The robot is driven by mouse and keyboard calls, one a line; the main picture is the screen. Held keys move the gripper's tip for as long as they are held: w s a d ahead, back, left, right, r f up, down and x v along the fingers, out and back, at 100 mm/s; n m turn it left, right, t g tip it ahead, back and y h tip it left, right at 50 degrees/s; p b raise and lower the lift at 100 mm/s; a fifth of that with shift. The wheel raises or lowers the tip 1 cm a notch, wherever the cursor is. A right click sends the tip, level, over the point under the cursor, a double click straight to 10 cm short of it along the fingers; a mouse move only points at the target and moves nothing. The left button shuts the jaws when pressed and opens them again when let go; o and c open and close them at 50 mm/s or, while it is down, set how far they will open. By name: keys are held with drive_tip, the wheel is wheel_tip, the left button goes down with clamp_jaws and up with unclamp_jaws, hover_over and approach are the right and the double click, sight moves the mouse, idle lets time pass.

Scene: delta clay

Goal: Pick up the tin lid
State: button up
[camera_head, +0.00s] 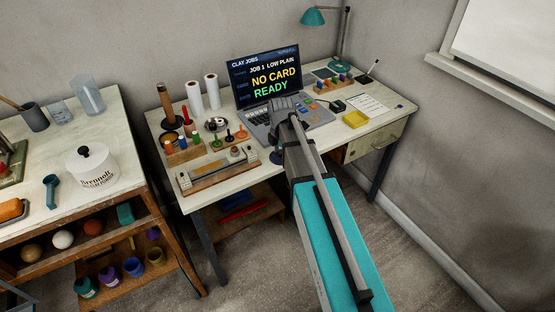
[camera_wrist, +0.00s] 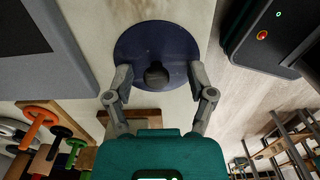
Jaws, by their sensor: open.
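A flat, round, dark blue disc with a dark knob at its centre, which looks like the tin lid (camera_wrist: 156,40), lies on the desk near its edge in the wrist view. In the head view it is a small dark blue patch (camera_head: 277,157) at the desk's front, mostly hidden behind my arm. My gripper (camera_wrist: 159,77) is open, one finger to each side of the knob in the wrist view. The fingertips overlap the lower part of the disc in the picture. I cannot tell whether they touch it.
A laptop (camera_head: 275,80) stands behind. A rack of stamps with coloured handles (camera_wrist: 45,130) is close at left. A white canister with a black knob (camera_head: 92,168) stands on the left bench.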

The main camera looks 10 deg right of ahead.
idle(0.4)
clamp_jaws()
